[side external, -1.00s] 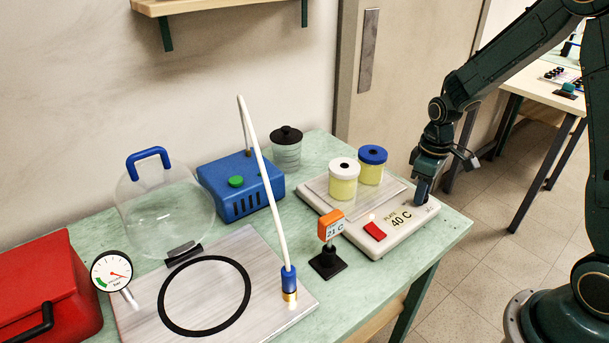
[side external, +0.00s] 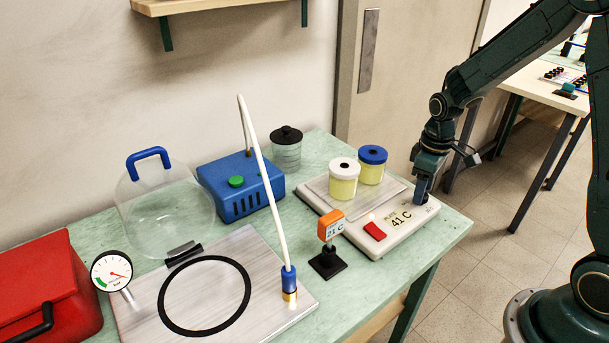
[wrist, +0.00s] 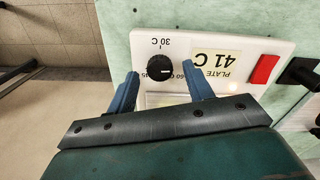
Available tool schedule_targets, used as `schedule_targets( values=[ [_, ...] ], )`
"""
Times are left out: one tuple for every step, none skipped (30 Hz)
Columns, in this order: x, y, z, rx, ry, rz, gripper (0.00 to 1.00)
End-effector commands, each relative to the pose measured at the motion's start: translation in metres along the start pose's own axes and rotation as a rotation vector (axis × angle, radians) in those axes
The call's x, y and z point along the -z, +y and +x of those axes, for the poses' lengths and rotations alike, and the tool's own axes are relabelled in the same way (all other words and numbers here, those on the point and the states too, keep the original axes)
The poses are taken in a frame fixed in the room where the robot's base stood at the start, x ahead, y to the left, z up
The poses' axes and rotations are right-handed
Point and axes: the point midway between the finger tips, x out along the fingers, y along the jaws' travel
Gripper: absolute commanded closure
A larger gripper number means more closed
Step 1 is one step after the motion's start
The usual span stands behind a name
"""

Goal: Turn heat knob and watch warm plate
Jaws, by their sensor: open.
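The warm plate (side external: 392,236) is a white unit at the right end of the green table, with a red switch (side external: 375,231) and a display reading "PLATE 41 C". Its black heat knob (wrist: 160,67) shows in the wrist view, with scale marks including "30 C", 45 and 60 around it. My gripper (wrist: 160,80) is open, with its blue fingers on either side of the knob; I cannot tell whether they touch it. In the side view my gripper (side external: 420,190) is over the plate's right end and hides the knob. A small orange-topped thermometer (side external: 330,228) reads 21 C.
A white-lidded jar (side external: 344,180) and a blue-lidded jar (side external: 371,165) stand on the plate's metal top. A blue pump box (side external: 242,185), a white hose (side external: 262,170), a clear dome (side external: 165,205) and a red case (side external: 45,290) stand to the left.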

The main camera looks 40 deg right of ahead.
Motion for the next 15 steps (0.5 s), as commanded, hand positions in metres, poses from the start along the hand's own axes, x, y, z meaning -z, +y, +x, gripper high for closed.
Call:
schedule_targets(
  values=[
    [0.001,0.0,-0.004,-0.002,0.003,0.0,0.49],
    [0.001,0.0,-0.006,-0.001,0.002,0.0,0.49],
    [0.0,0.0,-0.009,-0.001,0.002,0.0,0.49],
    [0.001,0.0,-0.011,-0.001,0.002,0.0,0.49],
    [0.001,0.0,-0.013,-0.002,0.003,0.0,0.49],
    [0.001,0.0,-0.016,-0.002,0.003,0.0,0.49],
    [0.0,0.0,-0.018,-0.002,0.002,0.0,0.49],
    [0.0,0.0,-0.021,-0.002,0.002,0.0,0.49],
    [0.0,0.0,-0.023,-0.002,0.003,0.0,0.49],
    [0.0,0.0,-0.025,-0.002,0.002,0.0,0.49],
    [0.0,0.0,-0.027,-0.001,0.002,0.0,0.49],
    [0.0,0.0,-0.03,-0.001,0.002,0.0,0.49],
    [0.0,0.0,-0.032,-0.002,0.002,0.0,0.49],
    [0.001,0.0,-0.034,-0.002,0.002,0.0,0.49],
    [0.0,0.0,-0.037,-0.001,0.002,0.0,0.49]
  ],
)
